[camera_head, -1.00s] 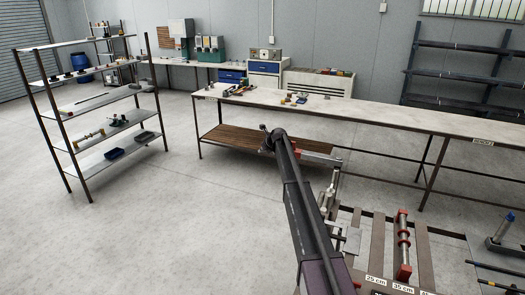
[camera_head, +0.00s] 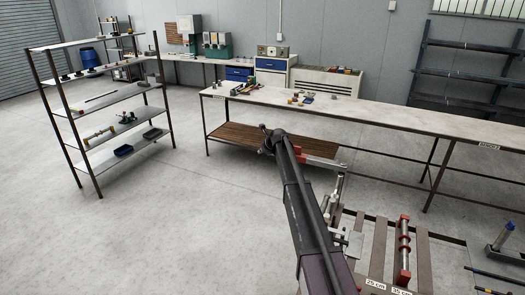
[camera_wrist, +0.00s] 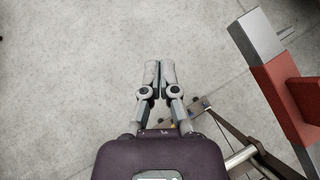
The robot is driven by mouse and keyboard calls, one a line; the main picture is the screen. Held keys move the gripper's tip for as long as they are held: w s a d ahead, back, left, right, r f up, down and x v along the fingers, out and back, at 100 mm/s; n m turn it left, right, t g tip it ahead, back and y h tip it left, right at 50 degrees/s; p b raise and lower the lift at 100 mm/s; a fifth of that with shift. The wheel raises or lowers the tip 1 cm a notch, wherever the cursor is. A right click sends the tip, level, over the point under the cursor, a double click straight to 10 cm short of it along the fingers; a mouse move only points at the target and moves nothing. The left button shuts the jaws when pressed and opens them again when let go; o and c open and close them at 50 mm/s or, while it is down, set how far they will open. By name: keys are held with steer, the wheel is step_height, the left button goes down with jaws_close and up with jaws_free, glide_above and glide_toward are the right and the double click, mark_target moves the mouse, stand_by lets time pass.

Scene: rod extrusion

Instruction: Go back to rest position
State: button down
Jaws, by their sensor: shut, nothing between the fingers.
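My gripper (camera_wrist: 160,76) shows in the wrist view with its two grey fingers side by side, shut and empty, above bare concrete floor. In the head view my dark arm (camera_head: 303,205) reaches up from the lower middle to a joint in front of the long workbench (camera_head: 400,116). The fingers cannot be made out clearly in the head view. A red and grey part (camera_wrist: 288,100) stands close on the right of the wrist view, apart from the fingers.
A rack with 25 cm and 35 cm labels (camera_head: 378,250) stands at the lower right. A metal rod with red ends (camera_head: 404,250) lies on it. A shelf unit (camera_head: 112,97) stands at the left. Open floor (camera_head: 180,235) lies between the shelf and my arm.

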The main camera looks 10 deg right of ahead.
steer(key=shift+s+a+r, duration=0.15)
steer(key=shift+s+r, duration=0.05)
stand_by(0.4)
steer(key=s+f+n+g+h+b, duration=0.1)
steer(key=s+f+n+b, duration=0.5)
steer(key=s, duration=1.3)
steer(key=s+d+f+n+g+h+b, duration=0.1)
steer(key=s+f+n+g+b, duration=0.3)
steer(key=s+f+n, duration=0.5)
steer(key=s+d+f+n+g+h+b, duration=0.1)
steer(key=s+f+n+b, duration=0.6)
steer(key=s+n, duration=0.8)
steer(key=s+f+g+h, duration=0.1)
steer(key=s+g, duration=0.1)
steer(key=s, duration=1.2)
steer(key=shift+d+f+n+b, duration=0.2)
steer(key=shift+n+b, duration=0.1)
steer(key=shift+b, duration=0.1)
